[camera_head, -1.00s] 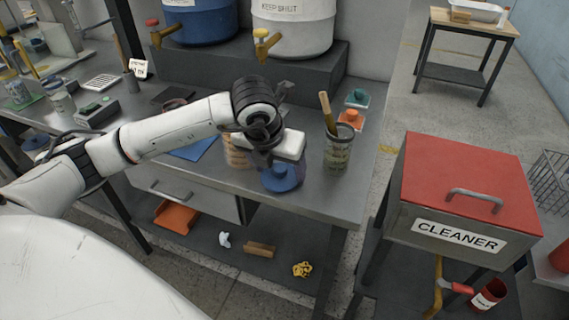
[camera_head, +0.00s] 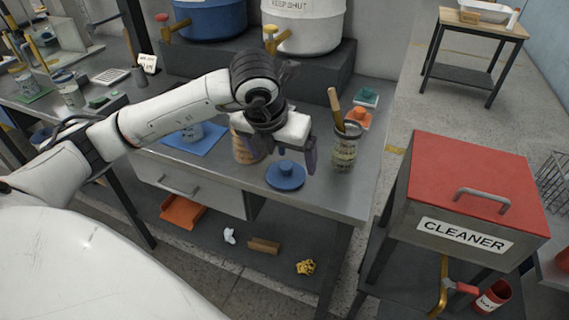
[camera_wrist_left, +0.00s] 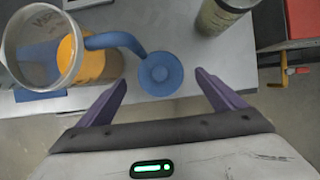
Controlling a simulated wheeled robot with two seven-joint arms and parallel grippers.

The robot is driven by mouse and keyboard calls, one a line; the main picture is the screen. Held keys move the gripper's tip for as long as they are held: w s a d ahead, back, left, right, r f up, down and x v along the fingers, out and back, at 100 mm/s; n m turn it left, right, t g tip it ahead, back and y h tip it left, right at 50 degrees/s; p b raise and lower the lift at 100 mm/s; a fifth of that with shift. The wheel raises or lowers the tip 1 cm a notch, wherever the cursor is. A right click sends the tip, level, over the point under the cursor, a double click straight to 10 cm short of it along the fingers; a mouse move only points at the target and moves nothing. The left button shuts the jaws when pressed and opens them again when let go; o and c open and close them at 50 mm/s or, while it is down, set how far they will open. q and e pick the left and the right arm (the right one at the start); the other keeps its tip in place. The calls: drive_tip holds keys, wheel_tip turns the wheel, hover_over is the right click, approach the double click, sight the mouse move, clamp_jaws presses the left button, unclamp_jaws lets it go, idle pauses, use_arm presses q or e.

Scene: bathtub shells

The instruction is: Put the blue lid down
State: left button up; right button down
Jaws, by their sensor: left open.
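The blue lid (camera_head: 286,176), a round disc with a knob, lies flat on the grey bench near its front edge. In the left wrist view the lid (camera_wrist_left: 161,74) sits ahead of and between the open fingers, apart from both. My left gripper (camera_head: 291,160) is open and empty just above and behind the lid. In the left wrist view its purple fingers (camera_wrist_left: 163,97) are spread wide. My right gripper is in neither current view.
A container of orange-tan content (camera_head: 246,146) stands left of the lid, partly hidden by my gripper. A jar with a wooden-handled tool (camera_head: 344,150) stands to the right. A blue mat (camera_head: 207,141) lies further left. The red-topped cleaner box (camera_head: 480,178) stands beyond the bench.

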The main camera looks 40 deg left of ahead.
use_arm(q)
drive_tip(key=v, duration=0.8)
